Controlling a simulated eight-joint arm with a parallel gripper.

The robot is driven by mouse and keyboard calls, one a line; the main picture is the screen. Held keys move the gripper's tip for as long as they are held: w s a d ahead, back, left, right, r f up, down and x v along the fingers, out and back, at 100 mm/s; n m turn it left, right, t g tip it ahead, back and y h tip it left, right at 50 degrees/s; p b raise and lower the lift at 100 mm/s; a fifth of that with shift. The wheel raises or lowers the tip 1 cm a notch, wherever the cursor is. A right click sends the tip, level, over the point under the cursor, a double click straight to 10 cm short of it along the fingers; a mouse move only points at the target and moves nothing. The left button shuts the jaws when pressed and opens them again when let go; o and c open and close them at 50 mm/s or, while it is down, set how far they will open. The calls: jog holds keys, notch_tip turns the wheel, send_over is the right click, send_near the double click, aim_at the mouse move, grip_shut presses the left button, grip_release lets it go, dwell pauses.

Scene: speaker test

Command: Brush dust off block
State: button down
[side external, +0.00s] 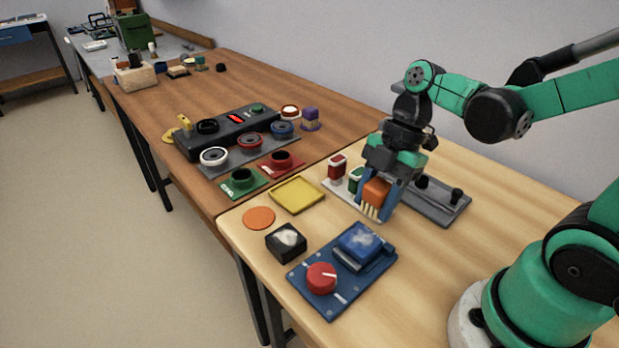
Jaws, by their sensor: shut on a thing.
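My gripper (378,196) points down over the light wood table, its blue fingers shut on an orange brush (376,190). The brush's pale bristles (370,210) point down; I cannot tell whether they touch the surface below. A black block (286,244) with a whitish, dust-like patch on top stands at the table's front left, apart from the brush. A blue block (360,241) with a pale star-like mark on top sits on a blue panel (335,297), nearer the camera than my gripper.
A red knob (321,277) is on the blue panel. An orange disc (259,218) and yellow tray (297,194) lie left of my gripper. A white rack (334,189) with small red and green items stands beside it; a grey peg holder (440,200) is behind.

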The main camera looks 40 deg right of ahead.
aim_at(377, 185)
jog(key=shift+r, duration=1.5)
jog(key=shift+w+r, duration=0.2)
jog(key=shift+w, duration=0.1)
jog(key=w+a+r, duration=0.4)
jog(key=w+a, duration=0.1)
jog(key=w, duration=0.4)
jog(key=w+a+r, duration=0.4)
jog(key=w, duration=0.4)
notch_tip(377, 185, down, 20)
jog(key=shift+a+f, duration=0.1)
jog(key=shift+a, duration=0.05)
jog(key=shift+f, duration=0.3)
